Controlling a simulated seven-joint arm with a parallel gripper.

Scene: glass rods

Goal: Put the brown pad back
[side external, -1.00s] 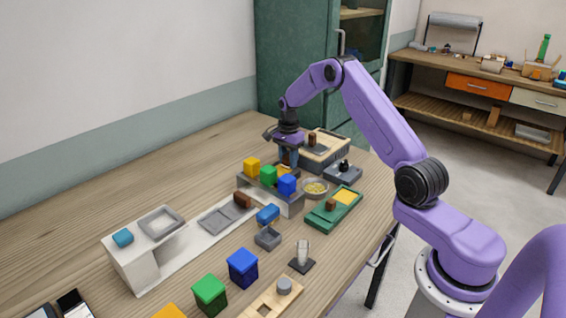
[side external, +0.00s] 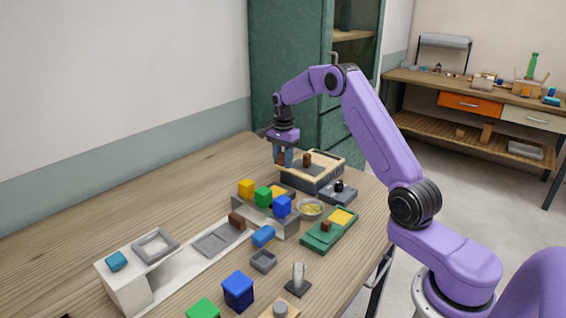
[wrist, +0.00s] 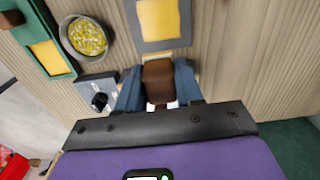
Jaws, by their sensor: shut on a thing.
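My gripper (side external: 284,160) is shut on a brown block-like pad (wrist: 158,82), seen between the two blue-grey fingers in the wrist view. In the side view the gripper hangs above the table, left of a wooden-topped box (side external: 322,160); the fingers largely hide the pad there. Other brown pieces stand on the box top (side external: 307,160), on the grey-white rail (side external: 237,220) and on a green tray (side external: 318,240). A grey-framed plate with a yellow face (wrist: 158,18) lies ahead of the held pad in the wrist view.
Yellow (side external: 246,187), green (side external: 263,197) and blue (side external: 282,206) blocks stand on a grey stand near my gripper. A bowl of yellow bits (side external: 310,208) and a grey base with a black knob (side external: 339,190) are to the right. The table at left is clear.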

